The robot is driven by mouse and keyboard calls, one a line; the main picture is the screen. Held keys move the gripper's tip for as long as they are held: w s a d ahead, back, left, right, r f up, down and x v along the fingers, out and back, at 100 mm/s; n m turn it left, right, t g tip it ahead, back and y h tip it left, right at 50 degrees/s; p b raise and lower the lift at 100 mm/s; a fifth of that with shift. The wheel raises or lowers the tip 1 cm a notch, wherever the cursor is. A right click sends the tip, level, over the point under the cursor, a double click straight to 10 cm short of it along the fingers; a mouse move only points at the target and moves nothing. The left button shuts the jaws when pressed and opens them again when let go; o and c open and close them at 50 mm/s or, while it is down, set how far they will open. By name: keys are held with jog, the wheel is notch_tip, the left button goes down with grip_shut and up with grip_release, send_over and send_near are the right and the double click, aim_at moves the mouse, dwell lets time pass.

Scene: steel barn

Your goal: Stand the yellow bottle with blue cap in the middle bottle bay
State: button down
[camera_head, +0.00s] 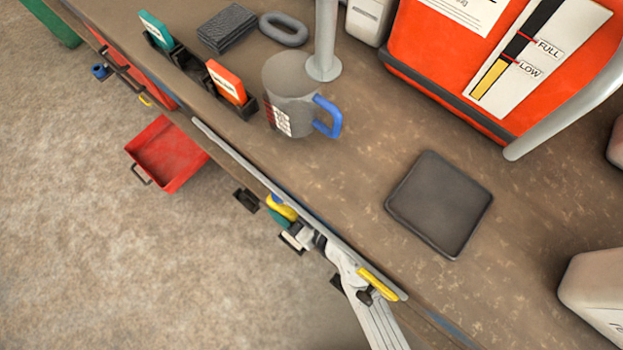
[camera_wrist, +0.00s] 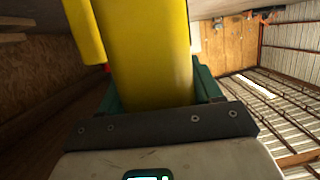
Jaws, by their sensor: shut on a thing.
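The yellow bottle (camera_head: 285,209) is at the bench's front edge in the head view, with a bit of blue at its upper left. My gripper (camera_head: 279,214) is shut on it; a green finger shows beside it. In the wrist view the bottle (camera_wrist: 145,55) rises large between the green fingers (camera_wrist: 160,92); its cap is out of that view. Another dark bay (camera_head: 246,200) lies to the left, looking empty.
A grey rail (camera_head: 240,160) runs along the bench edge. An open red drawer (camera_head: 167,152) juts out at left. On the bench stand a grey mug (camera_head: 287,90) with a blue handle and a dark square pad (camera_head: 439,204). A yellow bar (camera_head: 378,283) is near my arm.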

jog(key=w+d+f+b, duration=0.1)
jog(key=w+d, duration=0.4)
jog(key=w, duration=0.1)
jog(key=shift+w+f+b, duration=0.15)
jog(key=shift+b, duration=0.15)
jog(key=shift+f, duration=0.6)
dwell(0.3)
jog(key=shift+c, duration=0.9)
grip_release()
jog(key=shift+f, duration=0.1)
